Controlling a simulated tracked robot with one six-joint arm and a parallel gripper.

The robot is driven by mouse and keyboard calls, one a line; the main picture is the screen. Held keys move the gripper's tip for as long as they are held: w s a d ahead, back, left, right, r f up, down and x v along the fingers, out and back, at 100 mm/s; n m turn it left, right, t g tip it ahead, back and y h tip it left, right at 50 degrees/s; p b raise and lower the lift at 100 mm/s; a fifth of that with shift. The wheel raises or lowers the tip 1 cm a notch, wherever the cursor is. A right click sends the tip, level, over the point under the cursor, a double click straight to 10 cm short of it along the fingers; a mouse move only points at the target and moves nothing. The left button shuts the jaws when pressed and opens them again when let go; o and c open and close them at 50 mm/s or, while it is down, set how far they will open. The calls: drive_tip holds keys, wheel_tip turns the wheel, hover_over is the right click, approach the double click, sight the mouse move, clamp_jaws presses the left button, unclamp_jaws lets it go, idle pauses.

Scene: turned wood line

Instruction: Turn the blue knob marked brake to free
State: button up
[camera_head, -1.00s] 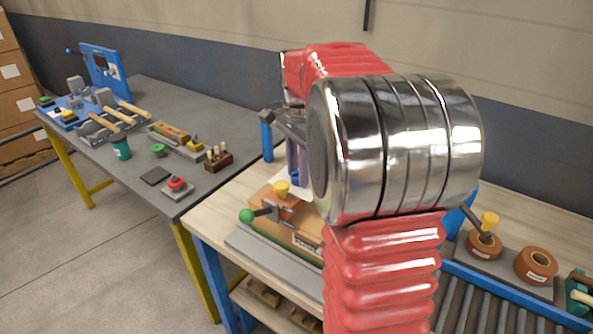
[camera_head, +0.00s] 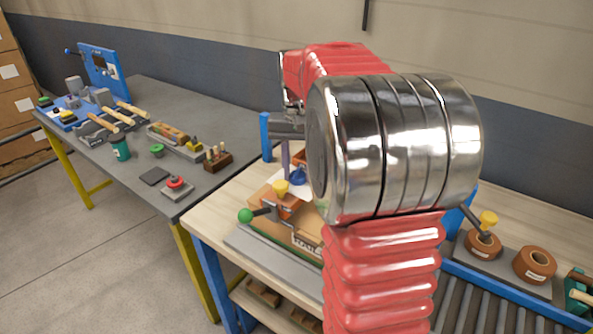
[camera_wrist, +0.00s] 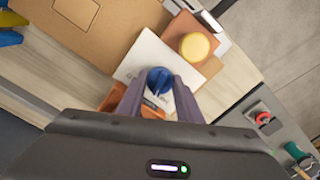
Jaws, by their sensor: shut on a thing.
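The blue knob (camera_wrist: 159,80) stands on a white plate in the wrist view, between the two fingers of my gripper (camera_wrist: 158,88). My gripper is shut on it. In the head view the blue knob (camera_head: 298,177) shows just right of a finger of my gripper (camera_head: 287,165), partly hidden by my arm. The white plate (camera_wrist: 138,56) has some dark lettering beside the knob, partly covered by the fingers and too small to read. The knob's pointer direction cannot be made out.
A yellow knob (camera_wrist: 195,46) on an orange-brown block stands close beside the plate. A lever with a green ball (camera_head: 246,216) sticks out at the bench front. A second bench (camera_head: 215,115) at the left carries a red button and tools. My arm blocks the middle of the head view.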

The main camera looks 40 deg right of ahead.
sight(298, 171)
drive_tip(key=n, duration=0.5)
drive_tip(key=shift+d, duration=0.2)
drive_tip(key=shift+n, duration=0.3)
drive_tip(key=o, duration=1)
drive_tip(key=shift+a, duration=0.1)
drive_tip(key=shift+o, duration=0.2)
drive_tip(key=shift+r, duration=0.1)
wheel_tip(298, 171, up, 14)
drive_tip(key=shift+f, duration=0.25)
